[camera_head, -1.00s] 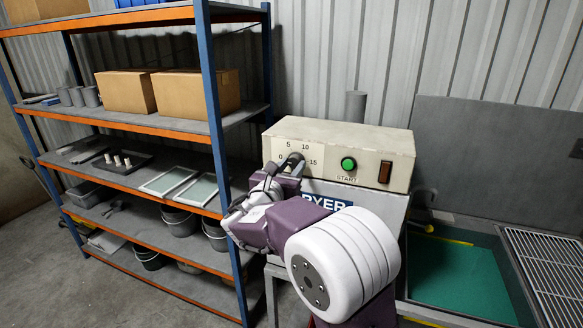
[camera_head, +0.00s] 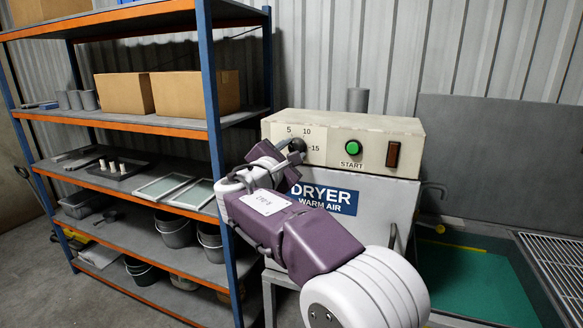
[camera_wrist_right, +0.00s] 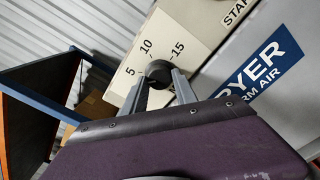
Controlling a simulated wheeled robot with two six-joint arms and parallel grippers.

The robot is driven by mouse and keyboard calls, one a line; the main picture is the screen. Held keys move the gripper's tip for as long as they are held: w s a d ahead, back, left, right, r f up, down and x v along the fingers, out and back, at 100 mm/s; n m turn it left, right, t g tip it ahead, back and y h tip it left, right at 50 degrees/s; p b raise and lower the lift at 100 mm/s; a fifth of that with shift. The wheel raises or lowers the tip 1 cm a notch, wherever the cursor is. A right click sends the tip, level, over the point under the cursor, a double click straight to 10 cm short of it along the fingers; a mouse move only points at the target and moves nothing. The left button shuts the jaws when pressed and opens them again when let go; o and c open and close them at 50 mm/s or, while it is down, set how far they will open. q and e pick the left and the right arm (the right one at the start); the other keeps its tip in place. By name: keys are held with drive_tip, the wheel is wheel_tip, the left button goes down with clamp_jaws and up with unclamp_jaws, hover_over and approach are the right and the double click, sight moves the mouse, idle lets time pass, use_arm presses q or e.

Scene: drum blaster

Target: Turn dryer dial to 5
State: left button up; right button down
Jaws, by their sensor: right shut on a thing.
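The dryer (camera_head: 395,160) is a cream control box over a grey body with a blue "DRYER WARM AIR" label. Its black dial (camera_head: 297,146) sits on a pale scale plate, with 5, 10 and 15 readable. My right gripper (camera_head: 290,151) is at the dial, and in the right wrist view its fingers (camera_wrist_right: 159,84) are closed on both sides of the dial's dark knob (camera_wrist_right: 158,70). The fingers hide part of the dial and the lower left of the scale. I cannot tell which number the dial points to. My left gripper is not in view.
A green START button (camera_head: 353,147) and a dark red rocker switch (camera_head: 393,154) are right of the dial. A blue and orange shelf rack (camera_head: 213,120) stands close on the left, holding boxes, trays and buckets. A green-floored basin (camera_head: 470,285) is at the right.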

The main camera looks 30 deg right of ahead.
drive_tip(key=shift+m+b, duration=1.55)
drive_tip(key=shift+m, duration=0.25)
drive_tip(key=c, duration=1)
unclamp_jaws()
drive_tip(key=b+v, duration=0.1)
drive_tip(key=v, duration=0.8)
